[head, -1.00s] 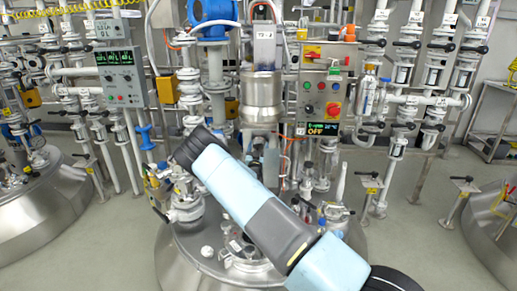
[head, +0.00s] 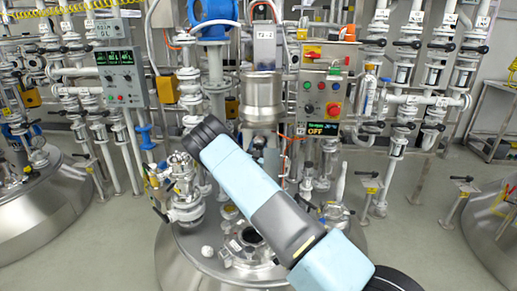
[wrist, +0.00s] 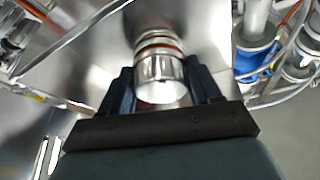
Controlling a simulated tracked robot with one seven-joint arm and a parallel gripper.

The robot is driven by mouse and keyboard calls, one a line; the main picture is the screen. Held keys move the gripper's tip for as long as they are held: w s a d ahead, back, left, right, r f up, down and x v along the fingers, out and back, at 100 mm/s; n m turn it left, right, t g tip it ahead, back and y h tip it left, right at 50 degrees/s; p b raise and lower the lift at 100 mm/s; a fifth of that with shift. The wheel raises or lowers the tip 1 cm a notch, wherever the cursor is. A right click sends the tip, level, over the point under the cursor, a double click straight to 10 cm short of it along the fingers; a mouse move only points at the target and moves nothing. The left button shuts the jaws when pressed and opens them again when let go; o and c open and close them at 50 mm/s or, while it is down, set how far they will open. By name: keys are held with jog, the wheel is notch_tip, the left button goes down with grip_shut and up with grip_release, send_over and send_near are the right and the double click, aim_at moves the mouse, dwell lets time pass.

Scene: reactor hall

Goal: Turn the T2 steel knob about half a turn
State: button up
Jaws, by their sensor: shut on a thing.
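The steel knob (wrist: 160,78) is a short ribbed metal cylinder with an orange-red ring, in the middle of the wrist view. My gripper (wrist: 160,88) has one dark finger on each side of it and is shut on it. The fingers are at the knob's left and right sides. In the head view, my pale blue arm crosses the front of the T2 vessel, and I cannot make out the knob there. A T2 label (head: 264,34) shows on the grey box above the steel cylinder.
A control panel (head: 322,97) with buttons and a red knob stands right of the T2 column; its display (head: 316,129) reads OFF. Valves and pipes (head: 185,195) crowd the vessel lid on the left. Other steel vessels stand at both sides. Floor shows between them.

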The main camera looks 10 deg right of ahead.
jog(key=m+g+h, duration=0.1)
jog(key=m, duration=0.2)
jog(key=m+g+h, duration=0.1)
jog(key=m, duration=0.3)
jog(key=shift+m+g, duration=0.3)
jog(key=shift+g, duration=0.1)
jog(key=shift+m+g+h, duration=0.25)
jog(key=shift+m+g, duration=0.3)
jog(key=shift+m, duration=0.75)
jog(key=shift+m+g+h, duration=0.25)
jog(key=shift+m+g, duration=0.3)
jog(key=shift+m, duration=0.75)
jog(key=shift+f, duration=0.1)
jog(key=o, duration=0.8)
jog(key=shift+o, duration=0.7)
jog(key=shift+a, duration=0.1)
jog(key=v, duration=1.3)
jog(key=shift+s+a, duration=0.25)
jog(key=shift+s, duration=0.05)
